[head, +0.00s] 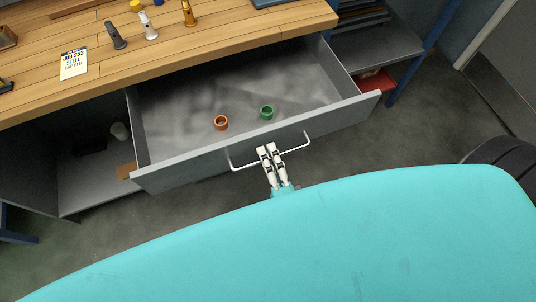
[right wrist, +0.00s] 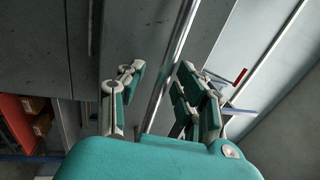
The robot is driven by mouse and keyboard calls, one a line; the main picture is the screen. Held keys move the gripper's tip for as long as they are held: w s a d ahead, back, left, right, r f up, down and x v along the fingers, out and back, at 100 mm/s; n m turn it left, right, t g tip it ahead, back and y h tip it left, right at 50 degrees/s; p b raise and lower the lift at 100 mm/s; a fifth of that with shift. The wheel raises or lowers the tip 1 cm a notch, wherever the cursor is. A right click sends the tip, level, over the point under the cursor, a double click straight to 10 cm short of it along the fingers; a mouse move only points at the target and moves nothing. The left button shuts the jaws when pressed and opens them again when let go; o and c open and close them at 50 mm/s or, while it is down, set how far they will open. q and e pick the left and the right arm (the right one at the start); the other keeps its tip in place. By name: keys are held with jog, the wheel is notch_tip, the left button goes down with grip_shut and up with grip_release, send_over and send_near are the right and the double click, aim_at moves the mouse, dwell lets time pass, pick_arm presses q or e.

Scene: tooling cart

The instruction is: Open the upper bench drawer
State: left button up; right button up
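The grey bench drawer (head: 165,172) is pulled well out from under the wooden bench top, and its inside shows. Its pale bar handle (head: 242,167) runs across the drawer front. An orange ring (head: 221,123) and a green ring (head: 267,113) lie on the drawer floor. My right gripper (head: 267,149) is at the middle of the handle. In the right wrist view, the handle bar (right wrist: 171,65) passes between the two fingers of my right gripper (right wrist: 155,85), which are apart with gaps beside the bar. My left gripper is not in view.
The wooden bench top (head: 190,45) holds a job card (head: 74,64) and several small upright items. A red bin (head: 375,81) sits at right. A dark tyre (head: 505,155) stands at far right.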

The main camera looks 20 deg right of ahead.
jog(key=s+f, duration=0.2)
jog(key=s, duration=0.9)
jog(key=shift+s+f, duration=0.15)
jog(key=shift+s, duration=0.25)
notch_tip(320, 180, down, 28)
jog(key=s+d+n+g+y, duration=0.1)
jog(key=s+n+g+y, duration=0.15)
jog(key=n+g, duration=0.9)
jog(key=s+d+f+n+g+h, duration=0.2)
jog(key=s+d+f+n+g, duration=0.5)
jog(key=s+f, duration=0.5)
jog(key=d+f+n, duration=0.1)
jog(key=d+n, duration=0.1)
jog(key=d, duration=0.1)
jog(key=shift+s+d+f+g, duration=0.3)
jog(key=shift+f+g, duration=0.05)
jog(key=shift+f, duration=0.05)
